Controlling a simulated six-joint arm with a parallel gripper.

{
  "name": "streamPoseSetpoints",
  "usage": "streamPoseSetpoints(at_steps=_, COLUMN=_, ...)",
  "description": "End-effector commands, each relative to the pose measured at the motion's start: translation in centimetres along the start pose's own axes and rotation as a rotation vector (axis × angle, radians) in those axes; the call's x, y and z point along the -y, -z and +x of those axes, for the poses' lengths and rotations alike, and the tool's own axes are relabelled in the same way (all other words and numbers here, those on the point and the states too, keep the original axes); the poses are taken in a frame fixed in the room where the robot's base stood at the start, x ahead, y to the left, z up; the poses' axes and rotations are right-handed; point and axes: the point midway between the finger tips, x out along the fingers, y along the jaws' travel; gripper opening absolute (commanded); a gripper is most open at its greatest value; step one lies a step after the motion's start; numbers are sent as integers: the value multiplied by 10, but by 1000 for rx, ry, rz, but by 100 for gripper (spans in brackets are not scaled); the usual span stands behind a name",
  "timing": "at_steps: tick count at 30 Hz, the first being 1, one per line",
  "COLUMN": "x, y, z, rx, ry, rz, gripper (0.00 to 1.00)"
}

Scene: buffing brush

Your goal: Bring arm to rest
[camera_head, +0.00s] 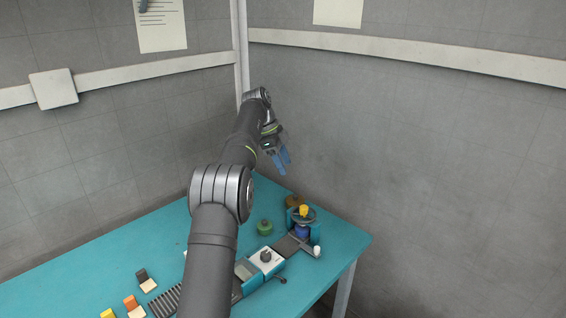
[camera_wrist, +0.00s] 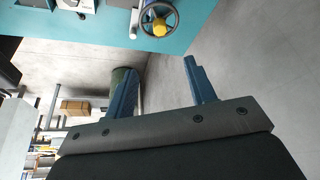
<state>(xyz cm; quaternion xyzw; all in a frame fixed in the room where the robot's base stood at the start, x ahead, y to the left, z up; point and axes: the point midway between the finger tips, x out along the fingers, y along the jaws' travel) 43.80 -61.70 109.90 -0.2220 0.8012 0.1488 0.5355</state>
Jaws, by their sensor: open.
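My gripper (camera_head: 284,160) is raised above the far right part of the teal table (camera_head: 350,243) in the head view. Its two blue fingers point down and to the right, apart, with nothing between them. In the wrist view my gripper (camera_wrist: 160,85) is also open and empty, and the table edge (camera_wrist: 200,38) shows beyond the fingers. My arm hides part of the table's middle in the head view.
A device with a handwheel and yellow knob (camera_head: 303,211) stands near the table's right corner; the handwheel (camera_wrist: 158,18) also shows in the wrist view. A green round part (camera_head: 264,227) and a white-topped block (camera_head: 266,260) are nearby.

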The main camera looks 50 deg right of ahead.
Motion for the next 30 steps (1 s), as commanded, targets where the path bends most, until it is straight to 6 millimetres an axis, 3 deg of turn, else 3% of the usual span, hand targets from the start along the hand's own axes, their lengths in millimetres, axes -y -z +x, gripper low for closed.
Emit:
streamPoseSetpoints(at_steps=17, x=0, y=0, z=5, rx=0, ry=-1, rz=0, gripper=50)
streamPoseSetpoints(at_steps=23, x=0, y=1, z=28, rx=-1, ry=-3, rz=0, gripper=50)
streamPoseSetpoints(at_steps=30, x=-1, y=1, z=76, rx=-1, ry=-4, rz=0, gripper=50)
